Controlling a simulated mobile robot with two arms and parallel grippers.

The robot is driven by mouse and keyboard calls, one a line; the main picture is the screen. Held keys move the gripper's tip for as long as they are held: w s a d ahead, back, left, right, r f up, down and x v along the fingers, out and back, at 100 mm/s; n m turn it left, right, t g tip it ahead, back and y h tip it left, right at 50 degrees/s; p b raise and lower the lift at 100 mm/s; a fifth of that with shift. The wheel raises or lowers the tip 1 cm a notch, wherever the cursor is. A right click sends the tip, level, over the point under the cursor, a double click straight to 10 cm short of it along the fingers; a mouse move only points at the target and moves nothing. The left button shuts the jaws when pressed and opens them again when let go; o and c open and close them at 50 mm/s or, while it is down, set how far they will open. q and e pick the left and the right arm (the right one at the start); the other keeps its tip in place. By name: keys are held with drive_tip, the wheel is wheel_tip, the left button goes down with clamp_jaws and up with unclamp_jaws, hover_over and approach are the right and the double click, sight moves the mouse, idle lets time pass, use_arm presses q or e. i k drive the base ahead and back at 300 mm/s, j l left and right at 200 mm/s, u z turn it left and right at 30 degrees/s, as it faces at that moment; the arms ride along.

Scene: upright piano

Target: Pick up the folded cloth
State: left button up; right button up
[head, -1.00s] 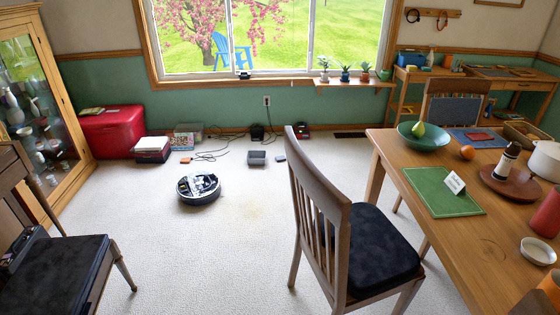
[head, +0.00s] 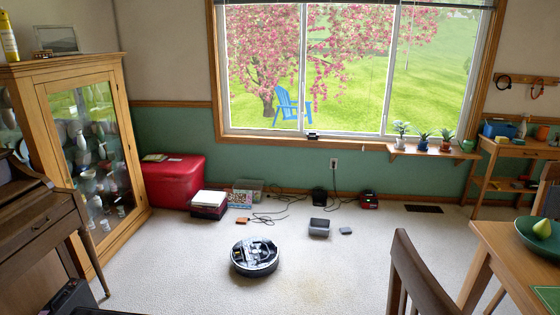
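I cannot make out a folded cloth for certain in the head view. Small flat items (head: 156,157) lie on top of the red chest (head: 172,184) by the wall; they are too small to tell what they are. A small flat orange item (head: 243,220) lies on the carpet near the cables. Neither of my grippers shows in the head view.
A round robot vacuum (head: 254,257) sits on the open carpet. A glass cabinet (head: 92,150) and piano (head: 35,225) stand left. A wooden table (head: 512,262) with a green bowl (head: 541,236) and a chair (head: 418,275) stand right. Small boxes and cables lie by the wall.

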sight(345, 230)
drive_tip(key=i+j, duration=0.15)
drive_tip(key=i, duration=0.3)
drive_tip(key=i+j, duration=0.1)
drive_tip(key=i, duration=0.35)
drive_tip(key=i+j, duration=0.15)
drive_tip(key=i, duration=0.3)
drive_tip(key=i+l+z, duration=0.3)
drive_tip(key=i, duration=0.3)
drive_tip(key=i+z, duration=0.25)
drive_tip(key=i, duration=0.35)
drive_tip(key=i+j+z, duration=0.15)
drive_tip(key=i+z, duration=0.15)
drive_tip(key=i, duration=0.3)
drive_tip(key=i+j+z, duration=0.3)
drive_tip(key=i, duration=0.35)
drive_tip(key=l, duration=0.1)
